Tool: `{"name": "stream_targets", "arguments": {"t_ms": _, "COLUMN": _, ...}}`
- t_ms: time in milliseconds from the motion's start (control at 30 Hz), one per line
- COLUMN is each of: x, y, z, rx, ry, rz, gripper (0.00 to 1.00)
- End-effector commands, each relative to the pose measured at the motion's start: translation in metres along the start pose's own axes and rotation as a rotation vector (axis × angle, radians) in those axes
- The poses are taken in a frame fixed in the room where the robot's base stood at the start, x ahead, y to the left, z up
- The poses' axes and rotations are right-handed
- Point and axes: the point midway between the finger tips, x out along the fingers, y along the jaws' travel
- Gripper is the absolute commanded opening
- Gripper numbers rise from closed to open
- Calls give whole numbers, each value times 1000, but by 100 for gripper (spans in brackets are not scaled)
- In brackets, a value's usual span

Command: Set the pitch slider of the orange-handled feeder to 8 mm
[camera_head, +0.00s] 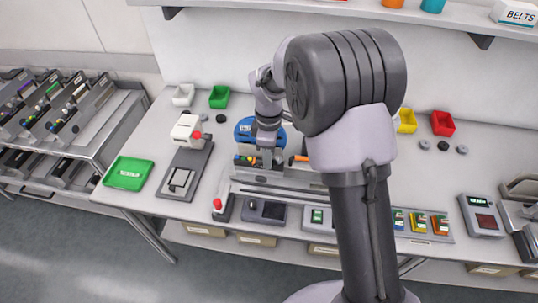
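My arm covers the middle of the view and reaches over the workbench. My gripper (266,158) points down over a feeder (253,168) lying in a grey fixture (275,183). An orange handle (299,158) shows just right of the gripper, and its right end passes behind my arm. The feeder's left end has small coloured parts. The pitch slider and its scale are too small to make out. The fingers are small and partly merged with the feeder, so I cannot tell whether they are open or touching it.
A blue reel (245,129) stands behind the gripper. A white device with a red knob (187,131) and a green tray (129,173) are to the left. A small display unit (266,211) sits at the front edge. A trolley (75,115) holds several feeders at far left.

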Motion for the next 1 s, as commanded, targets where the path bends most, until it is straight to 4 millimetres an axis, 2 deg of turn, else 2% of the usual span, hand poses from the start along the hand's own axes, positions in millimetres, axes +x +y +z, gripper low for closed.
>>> {"name": "stream_targets", "arguments": {"t_ms": 67, "x": 0, "y": 0, "z": 0, "rx": 0, "ry": 0, "rz": 0, "gripper": 32}}
{"name": "stream_targets", "arguments": {"t_ms": 200, "x": 0, "y": 0, "z": 0, "rx": 0, "ry": 0, "rz": 0, "gripper": 4}}
{"name": "stream_targets", "arguments": {"t_ms": 233, "x": 0, "y": 0, "z": 0, "rx": 0, "ry": 0, "rz": 0, "gripper": 0}}
{"name": "stream_targets", "arguments": {"t_ms": 1000, "x": -1, "y": 0, "z": 0, "rx": 0, "ry": 0, "rz": 1, "gripper": 0}}
